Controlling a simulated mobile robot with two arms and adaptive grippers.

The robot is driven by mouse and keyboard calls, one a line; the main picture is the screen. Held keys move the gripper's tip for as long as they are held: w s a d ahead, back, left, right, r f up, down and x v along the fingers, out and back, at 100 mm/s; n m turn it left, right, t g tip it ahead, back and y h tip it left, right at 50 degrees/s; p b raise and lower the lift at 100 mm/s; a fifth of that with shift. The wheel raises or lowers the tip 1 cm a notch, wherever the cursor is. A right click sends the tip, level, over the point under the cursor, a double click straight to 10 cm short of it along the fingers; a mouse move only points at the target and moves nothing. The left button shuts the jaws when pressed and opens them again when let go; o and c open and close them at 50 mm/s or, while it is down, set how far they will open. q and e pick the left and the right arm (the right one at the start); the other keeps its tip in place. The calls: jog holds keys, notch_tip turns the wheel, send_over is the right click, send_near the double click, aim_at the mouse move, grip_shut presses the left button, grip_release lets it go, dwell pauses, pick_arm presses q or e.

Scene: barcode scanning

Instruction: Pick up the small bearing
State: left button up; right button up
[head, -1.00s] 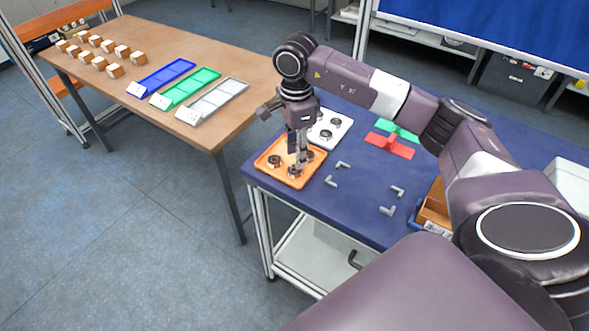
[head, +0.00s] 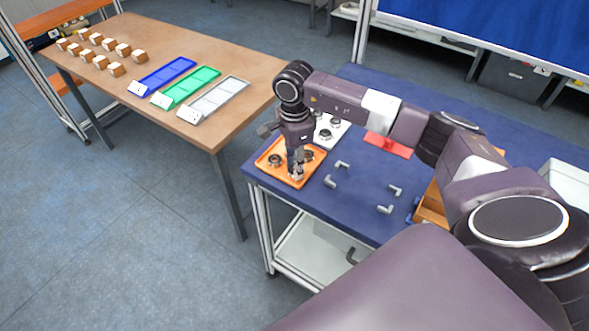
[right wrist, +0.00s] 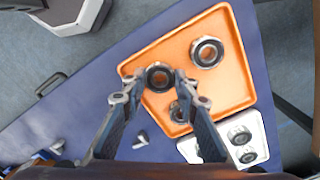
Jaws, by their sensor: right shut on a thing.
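An orange tray (head: 290,183) holds several dark ring-shaped bearings with metal rims. My right gripper (head: 297,174) points down at the tray's near right part in the head view. In the right wrist view its fingertips (right wrist: 157,80) are shut on the small bearing (right wrist: 159,77), which sits low at the tray's edge; I cannot tell whether it is clear of the tray floor. A larger bearing (right wrist: 207,51) lies apart in the tray. Another bearing (right wrist: 180,110) is partly hidden behind a finger. My left gripper is not in view.
A white tray (right wrist: 262,148) with bearings stands beside the orange one. Grey angle pieces (head: 342,164) and a red part (head: 388,145) lie on the blue table (head: 345,210). A wooden table (head: 215,60) with blue, green and grey trays stands to the left.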

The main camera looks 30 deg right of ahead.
jog(key=shift+r, duration=0.1)
notch_tip(320, 180, up, 20)
jog(key=b, duration=0.2)
dwell(0.6)
